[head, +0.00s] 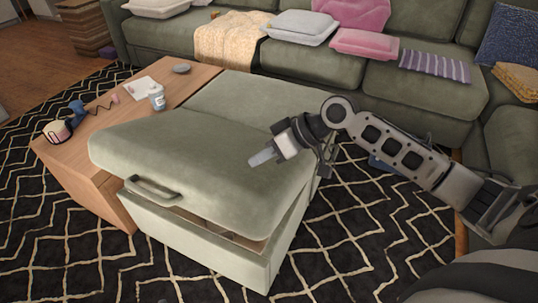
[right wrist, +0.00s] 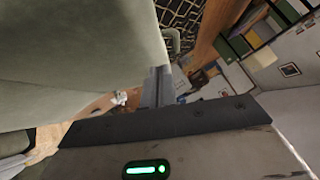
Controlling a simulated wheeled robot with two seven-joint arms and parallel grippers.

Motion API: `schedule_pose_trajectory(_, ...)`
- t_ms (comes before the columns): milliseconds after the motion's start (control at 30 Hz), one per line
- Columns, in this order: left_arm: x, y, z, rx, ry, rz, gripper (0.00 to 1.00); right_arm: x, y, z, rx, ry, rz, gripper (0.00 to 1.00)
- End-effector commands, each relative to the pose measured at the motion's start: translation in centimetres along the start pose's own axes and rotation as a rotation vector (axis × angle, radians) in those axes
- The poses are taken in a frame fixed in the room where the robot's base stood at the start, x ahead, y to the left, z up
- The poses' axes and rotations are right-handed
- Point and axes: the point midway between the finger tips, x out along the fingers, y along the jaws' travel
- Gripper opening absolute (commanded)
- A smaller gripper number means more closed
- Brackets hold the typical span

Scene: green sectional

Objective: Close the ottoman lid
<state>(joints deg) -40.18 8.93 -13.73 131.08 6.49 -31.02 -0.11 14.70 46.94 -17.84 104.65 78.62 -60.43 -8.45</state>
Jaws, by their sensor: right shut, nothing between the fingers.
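The green ottoman (head: 205,245) stands on the patterned rug. Its padded front lid (head: 195,165) is tilted up a little, with a dark gap between it and the box along the front and right sides. A handle (head: 153,188) is on the lid's front edge. My right gripper (head: 262,158) is shut and empty, over the right part of the lid with its fingers pointing left; I cannot tell whether it touches the lid. In the right wrist view the shut fingers (right wrist: 155,88) are beside the lid's green surface (right wrist: 75,45). My left gripper is not in view.
A wooden side table (head: 110,125) with a mug, a bottle and small items adjoins the ottoman's left side. A green sofa (head: 310,65) with cushions and a blanket runs behind. Rug (head: 345,240) is open at the front right.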

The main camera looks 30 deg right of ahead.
Motion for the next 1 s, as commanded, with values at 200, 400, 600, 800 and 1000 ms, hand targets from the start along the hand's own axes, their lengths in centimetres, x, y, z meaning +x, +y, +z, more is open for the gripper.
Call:
schedule_pose_trajectory(200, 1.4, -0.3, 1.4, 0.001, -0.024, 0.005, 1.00, 5.0, 0.0, 0.0, 0.001, 0.002, -0.003, 0.00)
schedule_pose_trajectory(400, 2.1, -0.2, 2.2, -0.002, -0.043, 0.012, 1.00, 7.2, 0.0, 2.0, 0.001, -0.001, -0.001, 0.00)
schedule_pose_trajectory(600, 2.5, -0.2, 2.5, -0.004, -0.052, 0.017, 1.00, 8.0, 0.0, 2.9, -0.001, -0.001, 0.001, 0.00)
schedule_pose_trajectory(800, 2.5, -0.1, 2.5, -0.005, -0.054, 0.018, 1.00, 8.0, 0.0, 2.9, -0.001, -0.001, 0.001, 0.00)
schedule_pose_trajectory(1000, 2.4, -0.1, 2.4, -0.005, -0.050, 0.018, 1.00, 8.2, 0.1, 3.3, -0.001, -0.001, 0.008, 0.00)
